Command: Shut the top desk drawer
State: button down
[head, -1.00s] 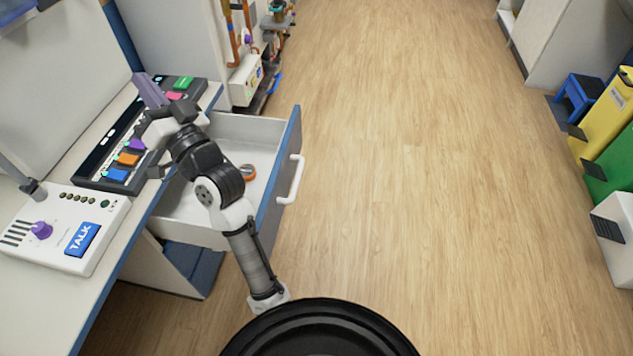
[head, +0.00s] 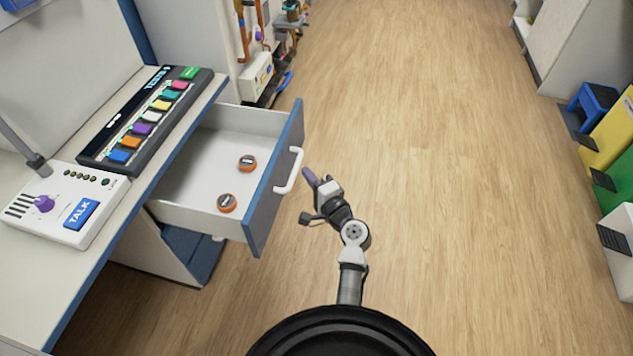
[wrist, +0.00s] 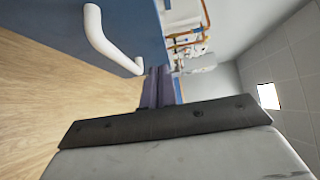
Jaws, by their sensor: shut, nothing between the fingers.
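The top desk drawer (head: 232,140) is pulled well out from under the desk at the left in the head view. I see no clear contact with the handle. The purple fingers (wrist: 157,88) point past the handle's near end in the wrist view.
Two orange round items (head: 247,162) lie in the drawer. A keyboard-like panel (head: 145,118) and a white TALK box (head: 65,212) stand on the desk (head: 135,205). The wooden floor (head: 440,150) to the right is clear. A blue stool (head: 592,105) stands far right.

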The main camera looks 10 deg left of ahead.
aim_at(280, 155)
jog(key=w+a, duration=0.1)
jog(key=w+a+p, duration=0.1)
jog(key=a, duration=0.1)
jog(key=w+a, duration=0.1)
jog(key=a, duration=0.1)
jog(key=shift+a+r+p, duration=0.1)
jog(key=shift+a+p, duration=0.05)
jog(key=shift+p, duration=0.2)
jog(key=shift+a, duration=0.75)
jog(key=shift+a, duration=0.1)
